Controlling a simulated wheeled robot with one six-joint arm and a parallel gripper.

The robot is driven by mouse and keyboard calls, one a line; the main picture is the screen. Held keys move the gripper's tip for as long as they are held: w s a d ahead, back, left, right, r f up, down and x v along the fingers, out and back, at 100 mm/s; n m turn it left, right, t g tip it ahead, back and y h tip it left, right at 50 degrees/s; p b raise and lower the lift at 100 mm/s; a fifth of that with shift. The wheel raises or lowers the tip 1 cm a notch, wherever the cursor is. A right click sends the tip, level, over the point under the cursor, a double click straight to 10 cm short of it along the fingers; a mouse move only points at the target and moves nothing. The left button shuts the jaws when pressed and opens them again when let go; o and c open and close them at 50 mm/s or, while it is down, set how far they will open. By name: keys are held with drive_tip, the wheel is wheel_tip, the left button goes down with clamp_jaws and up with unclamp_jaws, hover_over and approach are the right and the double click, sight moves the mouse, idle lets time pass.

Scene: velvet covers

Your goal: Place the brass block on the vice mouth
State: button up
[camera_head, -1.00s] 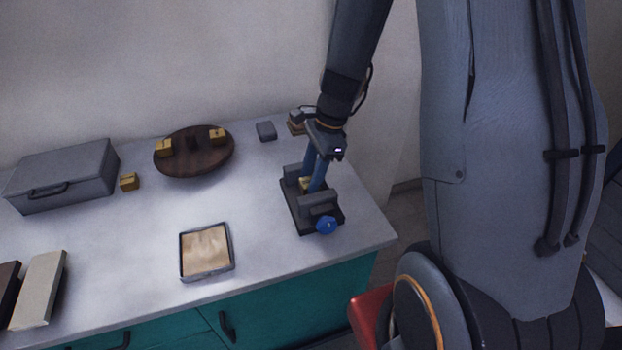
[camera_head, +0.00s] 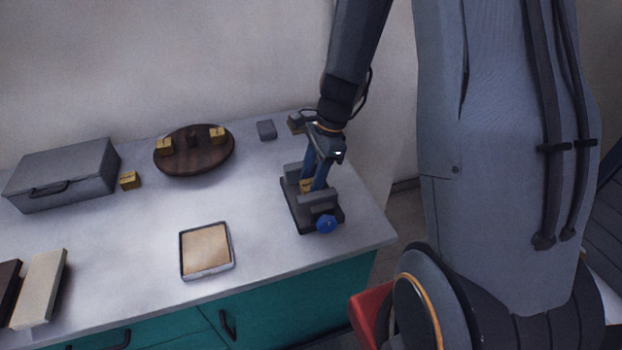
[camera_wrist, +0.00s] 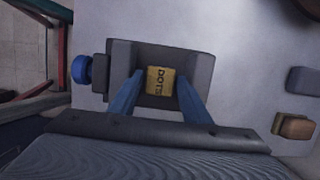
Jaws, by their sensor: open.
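The brass block (camera_wrist: 160,80), marked "DOTS", sits between the two grey jaws of the vice (camera_wrist: 206,72), in its mouth. In the head view the block (camera_head: 306,185) is partly hidden by my fingers. The vice (camera_head: 296,216) has a dark base and a blue knob at its front. My gripper (camera_head: 318,180) is at the vice with its blue fingers pointing down. In the wrist view my gripper (camera_wrist: 157,92) is open, with one finger on either side of the block and a gap showing beside it.
A round wooden board (camera_head: 194,165) carries brass blocks and a dark piece. Another brass block (camera_head: 129,180) lies by the grey case (camera_head: 62,174). A shallow tray (camera_head: 232,262) stands at the front. A small grey block (camera_head: 266,130) lies behind the vice. The counter's middle is clear.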

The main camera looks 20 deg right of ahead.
drive_tip(key=b+v, duration=0.2)
drive_tip(key=v, duration=1)
drive_tip(key=s+n, duration=0.1)
drive_tip(key=n, duration=0.1)
drive_tip(key=s+a+f+n+h, duration=0.1)
drive_tip(key=s+n, duration=0.1)
drive_tip(key=n, duration=0.1)
drive_tip(key=s+a+n, duration=0.1)
drive_tip(key=s+n, duration=0.1)
drive_tip(key=shift+s+f+n+h, duration=0.1)
drive_tip(key=shift+f+n+h, duration=0.2)
drive_tip(key=shift+h, duration=0.1)
drive_tip(key=s+n, duration=0.1)
drive_tip(key=n, duration=0.1)
drive_tip(key=s+n, duration=0.2)
drive_tip(key=n, duration=0.1)
drive_tip(key=s+a+f+n+h, duration=0.1)
drive_tip(key=n, duration=0.2)
drive_tip(key=shift+s+f+t, duration=0.1)
drive_tip(key=shift+s+t, duration=0.3)
drive_tip(key=shift+s+a+f+n, duration=0.15)
drive_tip(key=shift+s+n, duration=0.15)
drive_tip(key=shift+n, duration=0.3)
drive_tip(key=shift+s+a+f+n, duration=0.1)
drive_tip(key=shift+s+n, duration=0.15)
drive_tip(key=shift+n, duration=0.35)
